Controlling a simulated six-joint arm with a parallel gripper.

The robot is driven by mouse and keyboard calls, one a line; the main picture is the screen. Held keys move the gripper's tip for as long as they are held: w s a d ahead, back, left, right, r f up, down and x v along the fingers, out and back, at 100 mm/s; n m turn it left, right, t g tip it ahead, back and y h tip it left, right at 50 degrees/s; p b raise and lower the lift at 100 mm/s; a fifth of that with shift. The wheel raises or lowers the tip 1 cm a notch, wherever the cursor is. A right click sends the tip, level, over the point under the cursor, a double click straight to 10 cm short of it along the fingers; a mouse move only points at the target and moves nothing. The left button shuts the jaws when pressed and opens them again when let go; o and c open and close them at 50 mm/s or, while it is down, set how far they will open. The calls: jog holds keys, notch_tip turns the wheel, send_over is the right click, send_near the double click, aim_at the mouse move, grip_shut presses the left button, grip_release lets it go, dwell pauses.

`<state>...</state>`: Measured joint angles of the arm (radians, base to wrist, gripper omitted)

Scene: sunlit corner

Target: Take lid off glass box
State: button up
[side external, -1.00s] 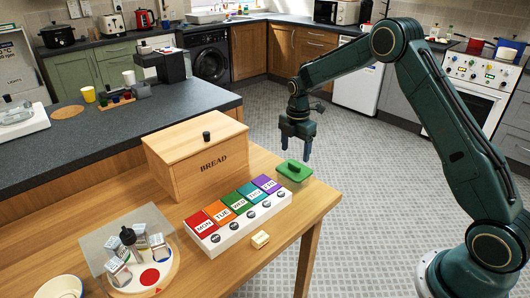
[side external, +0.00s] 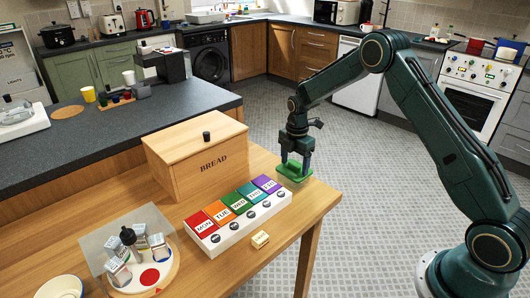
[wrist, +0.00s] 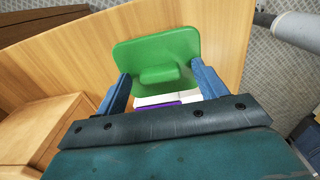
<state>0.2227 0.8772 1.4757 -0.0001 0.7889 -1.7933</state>
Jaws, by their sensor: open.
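The glass box (side external: 296,181) stands near the right end of the wooden table, just past the purple end of the pill organizer. Its green lid (side external: 284,169) is on top, partly hidden by my gripper in the side view. In the wrist view the green lid (wrist: 150,49) is seen from above, with a raised green handle (wrist: 157,74) in its middle. My gripper (side external: 295,172) points down over the lid and is open. In the wrist view its blue fingers (wrist: 160,82) are apart, one on each side of the handle. I cannot tell whether they touch the lid.
A white pill organizer (side external: 239,226) with coloured day lids lies close by to the left. A wooden bread box (side external: 195,160) stands behind it. A small pale block (side external: 260,239) is in front. The wooden table (side external: 318,201) has a little bare room at its right edge.

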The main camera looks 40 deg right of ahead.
aim_at(295, 164)
jog(key=c, duration=1.1)
jog(key=shift+o, duration=0.2)
jog(key=shift+r, duration=0.1)
notch_tip(295, 164, up, 20)
dwell(0.5)
